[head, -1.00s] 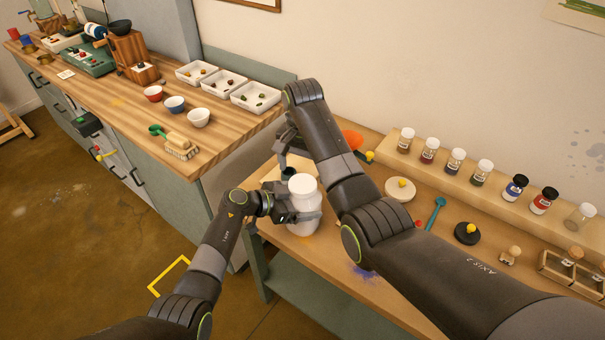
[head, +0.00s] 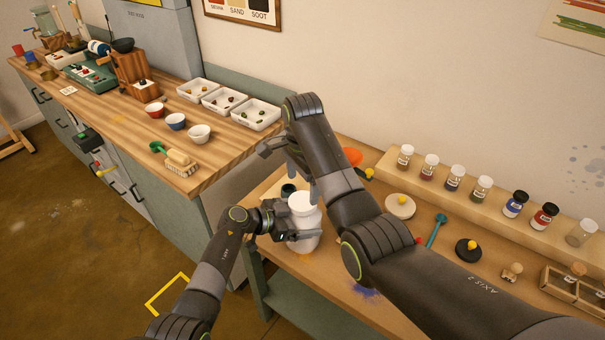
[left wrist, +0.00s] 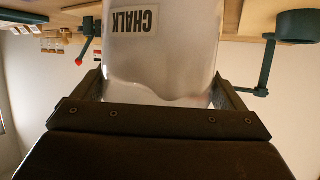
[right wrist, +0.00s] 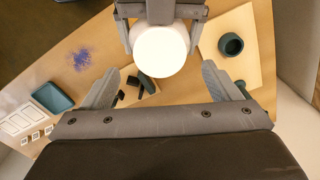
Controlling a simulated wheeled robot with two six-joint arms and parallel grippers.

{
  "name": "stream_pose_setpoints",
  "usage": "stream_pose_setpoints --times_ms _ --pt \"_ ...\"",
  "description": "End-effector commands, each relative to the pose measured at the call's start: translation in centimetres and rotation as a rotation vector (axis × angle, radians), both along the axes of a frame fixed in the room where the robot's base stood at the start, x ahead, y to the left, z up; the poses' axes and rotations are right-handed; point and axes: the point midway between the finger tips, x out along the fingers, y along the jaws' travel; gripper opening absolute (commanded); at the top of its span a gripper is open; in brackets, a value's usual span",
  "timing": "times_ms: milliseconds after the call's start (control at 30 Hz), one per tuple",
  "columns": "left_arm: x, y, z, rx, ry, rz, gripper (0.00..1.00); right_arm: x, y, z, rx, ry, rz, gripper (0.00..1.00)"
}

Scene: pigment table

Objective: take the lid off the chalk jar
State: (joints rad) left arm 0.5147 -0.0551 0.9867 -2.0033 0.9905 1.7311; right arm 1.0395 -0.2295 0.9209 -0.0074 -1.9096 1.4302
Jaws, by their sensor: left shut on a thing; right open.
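The chalk jar (head: 304,232) is a white jar with a white lid (head: 301,203), upright at the left end of the low wooden table. My left gripper (head: 290,228) is shut on the jar's body from the left. The left wrist view shows the jar (left wrist: 165,50) between the fingers, its CHALK label upside down. My right gripper (head: 290,165) is above and behind the jar. In the right wrist view its fingers (right wrist: 158,88) are open and empty, and the round white lid (right wrist: 160,52) shows beyond them, apart from them. The lid appears to be on the jar.
A dark green cup (right wrist: 231,44) stands behind the jar. Pigment jars stand on a raised shelf (head: 467,192). The higher workbench (head: 110,110) is at left.

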Motion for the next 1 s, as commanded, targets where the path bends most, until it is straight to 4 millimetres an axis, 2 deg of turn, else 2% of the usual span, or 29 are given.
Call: stream_pose_setpoints --times_ms 100,300,467,700,1000 --pt "0.0 0.0 0.0 0.0 0.0 0.0 0.28 -0.1 0.0 -2.1 0.0 0.004 0.001 0.83" --pt "0.0 0.0 0.0 0.0 0.0 0.0 0.28 -0.1 0.0 -4.6 0.0 0.002 0.001 0.83" --pt "0.0 0.0 0.0 0.0 0.0 0.0 0.28 0.0 0.0 -5.4 -0.001 0.001 0.002 0.83" --pt "0.0 0.0 0.0 0.0 0.0 0.0 0.28 0.0 0.0 -5.4 0.0 0.0 0.002 0.83" --pt "0.0 0.0 0.0 0.0 0.0 0.0 0.28 0.0 0.0 -5.4 0.0 0.0 0.003 0.45"
